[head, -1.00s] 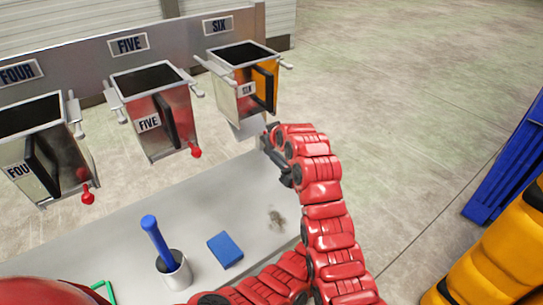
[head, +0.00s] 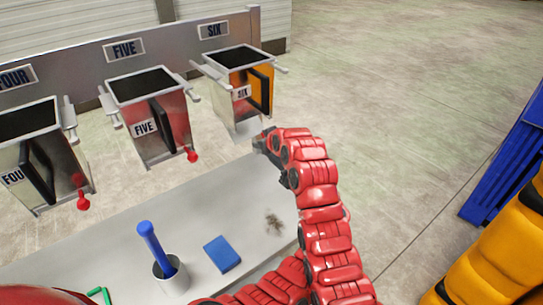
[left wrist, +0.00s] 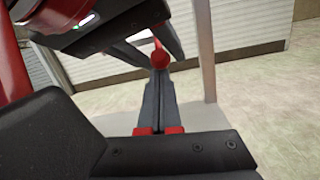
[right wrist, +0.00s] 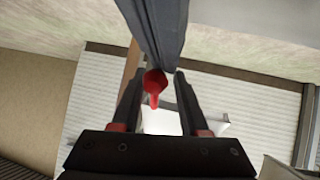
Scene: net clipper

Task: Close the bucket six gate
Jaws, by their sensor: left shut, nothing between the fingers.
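Bucket six (head: 238,100) is a metal hopper with an orange side and a "SIX" label, at the upper middle of the head view. A pale plate (head: 247,130) shows below it, partly hidden by my arm. A red knob (left wrist: 160,59) is just beyond the tips of my left gripper (left wrist: 159,75), whose fingers are together and empty. In the right wrist view the knob (right wrist: 155,88) lies between the spread fingers of my right gripper (right wrist: 161,80). A dark tapered part, apparently my left fingers, reaches down beside it. The head view hides this contact behind red arm links.
Bucket five (head: 153,125) and bucket four (head: 40,165) stand to the left, with red knobs. A blue box (head: 222,254) and a cup with a blue handle (head: 170,275) are on the grey table (head: 110,245).

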